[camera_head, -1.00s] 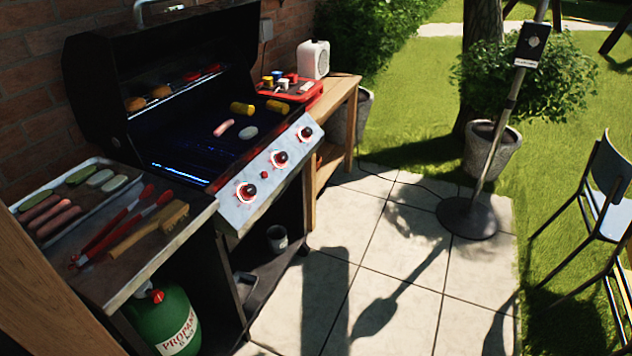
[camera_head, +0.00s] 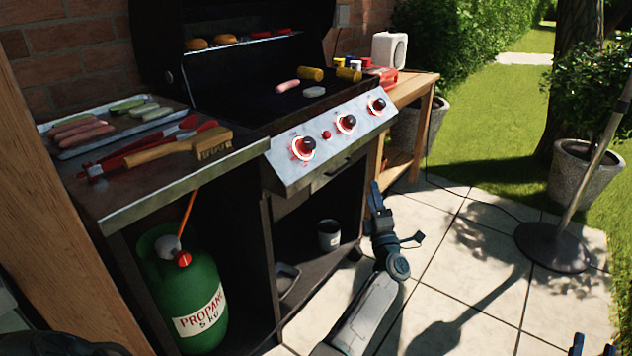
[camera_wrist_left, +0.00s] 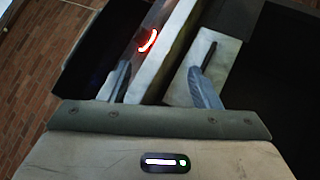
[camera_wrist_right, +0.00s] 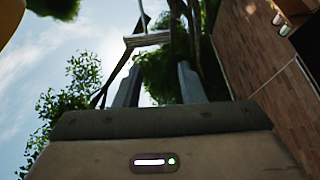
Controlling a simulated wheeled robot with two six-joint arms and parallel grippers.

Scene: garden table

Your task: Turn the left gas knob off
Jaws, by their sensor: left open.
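The middle knob (camera_head: 346,122) and right knob (camera_head: 377,105) also have red rings. My left gripper (camera_head: 377,195) is open and empty, below and to the right of the left knob, apart from the panel. In the left wrist view, a red-lit ring (camera_wrist_left: 148,40) shows beyond the spread fingers (camera_wrist_left: 162,80); I cannot tell which knob it is. My right gripper (camera_head: 592,346) is at the bottom right edge, open and empty in the right wrist view (camera_wrist_right: 158,85).
A side shelf with tray (camera_head: 65,150), tongs (camera_head: 130,155) and wooden brush (camera_head: 190,150) is left of the panel. A green propane bottle (camera_head: 185,285) stands below. A wooden side table (camera_head: 415,90) is at the right.

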